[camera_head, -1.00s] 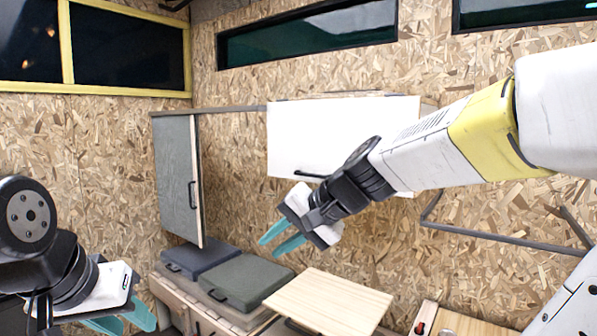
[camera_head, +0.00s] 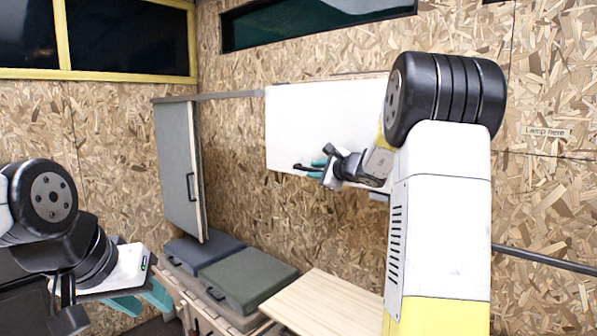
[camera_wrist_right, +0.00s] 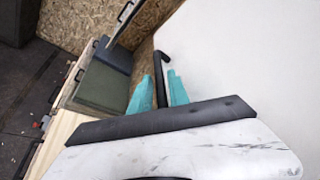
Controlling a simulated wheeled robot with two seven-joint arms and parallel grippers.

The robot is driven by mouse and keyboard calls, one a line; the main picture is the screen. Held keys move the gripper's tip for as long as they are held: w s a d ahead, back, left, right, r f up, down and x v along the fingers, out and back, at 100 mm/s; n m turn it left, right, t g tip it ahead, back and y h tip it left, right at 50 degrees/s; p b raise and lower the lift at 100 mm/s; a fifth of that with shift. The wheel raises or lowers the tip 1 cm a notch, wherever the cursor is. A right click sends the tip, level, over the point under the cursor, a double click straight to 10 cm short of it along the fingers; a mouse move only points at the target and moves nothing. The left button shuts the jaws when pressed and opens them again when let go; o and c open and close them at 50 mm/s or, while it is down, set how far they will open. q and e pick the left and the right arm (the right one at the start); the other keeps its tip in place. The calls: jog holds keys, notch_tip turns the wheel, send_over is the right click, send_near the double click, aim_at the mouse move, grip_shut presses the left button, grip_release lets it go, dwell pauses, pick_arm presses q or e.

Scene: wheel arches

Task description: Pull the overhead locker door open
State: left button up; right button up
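The white overhead locker door (camera_head: 315,125) hangs on the wall, with a black bar handle (camera_head: 300,167) at its lower edge. It looks closed. My right gripper (camera_head: 317,168) is at this handle, its teal fingers apart. In the right wrist view the handle (camera_wrist_right: 160,63) shows between the two open fingers (camera_wrist_right: 161,92), and the white door fills the right side. I cannot tell whether a finger touches the handle. My left gripper (camera_head: 142,299) is low at the left, open and empty, far from the locker.
A grey panel door (camera_head: 176,165) with its own handle stands left of the locker. Below are a blue-grey cushion (camera_head: 205,250), a green-grey cushion (camera_head: 248,280) and a pale wooden tabletop (camera_head: 325,303). A dark rail (camera_head: 545,259) runs along the right wall.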

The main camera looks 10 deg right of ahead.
jog(key=shift+x, duration=1.6)
jog(key=shift+s, duration=0.1)
grip_shut()
